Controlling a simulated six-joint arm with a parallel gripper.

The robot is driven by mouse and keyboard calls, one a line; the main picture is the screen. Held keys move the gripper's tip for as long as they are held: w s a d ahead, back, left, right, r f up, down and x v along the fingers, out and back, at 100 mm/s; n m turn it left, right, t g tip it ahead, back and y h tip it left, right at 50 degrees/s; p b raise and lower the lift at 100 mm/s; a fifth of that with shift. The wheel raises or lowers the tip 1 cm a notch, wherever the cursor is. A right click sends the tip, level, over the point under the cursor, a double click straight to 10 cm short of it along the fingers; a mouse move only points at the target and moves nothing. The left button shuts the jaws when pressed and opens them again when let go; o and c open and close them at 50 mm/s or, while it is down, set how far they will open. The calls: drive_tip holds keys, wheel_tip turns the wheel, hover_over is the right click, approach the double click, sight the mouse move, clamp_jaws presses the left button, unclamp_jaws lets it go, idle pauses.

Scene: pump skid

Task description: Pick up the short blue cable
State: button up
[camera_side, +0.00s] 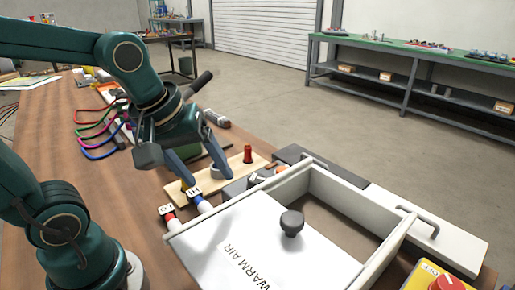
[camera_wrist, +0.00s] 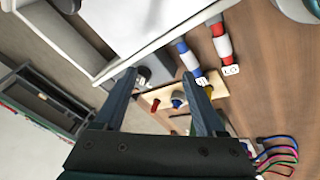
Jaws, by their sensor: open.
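A blue cable (camera_side: 101,157) lies bent in a loop on the wooden table at the left in the side view, the nearest of several coloured cables. It also shows in the wrist view (camera_wrist: 275,138) at the lower right edge. I cannot judge its length against another blue one. My gripper (camera_side: 206,177) is open and points down over the pale wooden board, well to the right of the cables. In the wrist view my gripper (camera_wrist: 160,75) has its two fingers apart, with nothing held between them.
The pale board (camera_side: 230,178) carries a red peg (camera_side: 248,154). Two labelled pipe ends (camera_side: 196,195) run into the white box (camera_side: 225,235) marked WARM AIR, with a dark knob (camera_side: 292,222). A yellow panel with a red button (camera_side: 447,284) sits front right.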

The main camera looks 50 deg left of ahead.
drive_tip(key=w+a+f+n+g, duration=0.2)
drive_tip(key=w+a+f+n, duration=0.2)
drive_tip(key=f+n, duration=0.15)
drive_tip(key=n+g, duration=0.3)
hover_over(207, 207)
drive_tip(key=shift+h, duration=0.3)
drive_tip(key=f, duration=0.4)
drive_tip(key=shift+w+d+f, duration=0.15)
drive_tip(key=shift+w+f, duration=0.05)
drive_tip(key=shift+f, duration=0.05)
drive_tip(key=shift+s+f, duration=0.2)
drive_tip(key=shift+f, duration=2.6)
clamp_jaws()
